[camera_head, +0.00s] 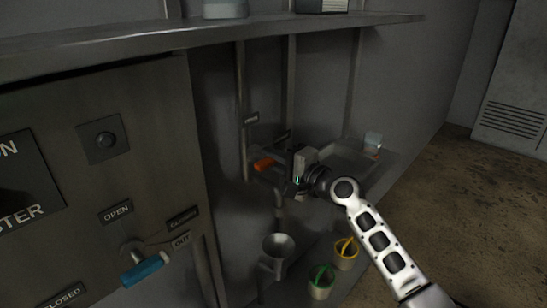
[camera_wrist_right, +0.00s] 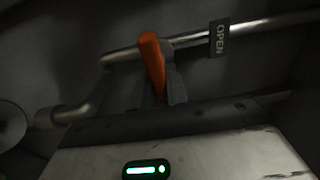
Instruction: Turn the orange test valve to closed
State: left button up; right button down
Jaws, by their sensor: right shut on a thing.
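The orange test valve's handle (camera_head: 263,164) shows in the head view on the pipework behind the cabinet's right side. In the right wrist view the orange handle (camera_wrist_right: 152,62) stands nearly upright, slightly tilted, across a horizontal metal pipe (camera_wrist_right: 195,37). My right gripper (camera_head: 282,168) reaches in from the right. Its fingers (camera_wrist_right: 167,90) are shut on the lower part of the handle. A plate reading OPEN (camera_wrist_right: 219,38) is on the pipe, right of the handle. My left gripper is not in view.
A blue-handled valve (camera_head: 143,271) is on the cabinet front at lower left, near OPEN and CLOSED plates. A metal funnel (camera_head: 278,246) and green (camera_head: 321,283) and yellow (camera_head: 346,253) buckets are below my right gripper. A shelf (camera_head: 215,35) runs above. Open floor lies right.

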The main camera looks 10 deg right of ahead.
jog(key=shift+f, duration=0.1)
dwell(0.3)
jog(key=c, duration=1.4)
grip_release()
jog(key=shift+s+d, duration=0.1)
jog(key=shift+s, duration=0.05)
jog(key=b+v, duration=0.2)
jog(key=v, duration=1.3)
jog(key=shift+s, duration=0.3)
jog(key=shift+d, duration=0.15)
